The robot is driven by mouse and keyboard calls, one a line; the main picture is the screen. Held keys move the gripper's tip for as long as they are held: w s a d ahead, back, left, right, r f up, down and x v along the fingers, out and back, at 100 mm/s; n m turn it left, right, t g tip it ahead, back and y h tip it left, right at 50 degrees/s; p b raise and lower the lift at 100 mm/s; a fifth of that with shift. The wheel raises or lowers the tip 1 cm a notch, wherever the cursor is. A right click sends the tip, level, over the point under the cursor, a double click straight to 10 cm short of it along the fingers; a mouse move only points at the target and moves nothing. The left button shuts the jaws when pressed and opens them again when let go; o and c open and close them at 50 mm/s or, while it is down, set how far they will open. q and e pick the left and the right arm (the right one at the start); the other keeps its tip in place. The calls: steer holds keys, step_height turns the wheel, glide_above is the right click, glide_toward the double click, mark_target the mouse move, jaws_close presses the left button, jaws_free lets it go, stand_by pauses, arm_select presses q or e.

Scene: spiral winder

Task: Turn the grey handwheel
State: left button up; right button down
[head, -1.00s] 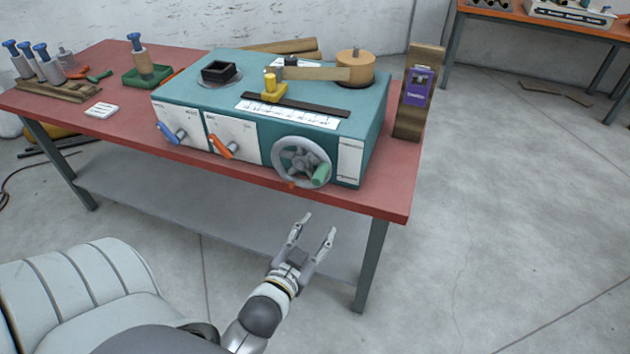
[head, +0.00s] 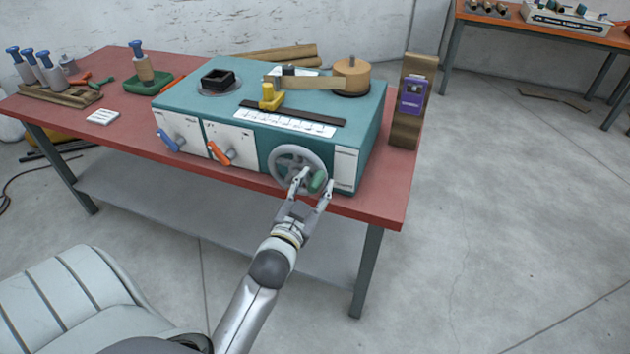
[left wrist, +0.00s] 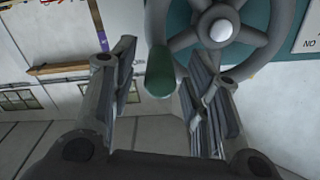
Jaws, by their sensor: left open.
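The grey handwheel (head: 284,164) is on the front of the teal winder (head: 262,152), towards its right end. Its green handle (head: 317,181) sticks out at the wheel's lower right. My left gripper (head: 316,180) is open at the handle, with one finger to each side of it in the head view. In the left wrist view, the green handle (left wrist: 160,72) hangs between the spread fingers of my left gripper (left wrist: 158,75), and the wheel (left wrist: 253,38) fills the upper right. I cannot tell whether a finger touches the handle. My right gripper is not in view.
The winder stands on a red table (head: 120,137). A blue lever (head: 166,139) and an orange lever (head: 218,152) are on its front, left of the wheel. A wooden block with a purple device (head: 412,94) stands to the right.

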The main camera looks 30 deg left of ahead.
arm_select(q)
steer(key=shift+w+a, duration=0.15)
steer(key=shift+w, duration=0.45)
jaws_close()
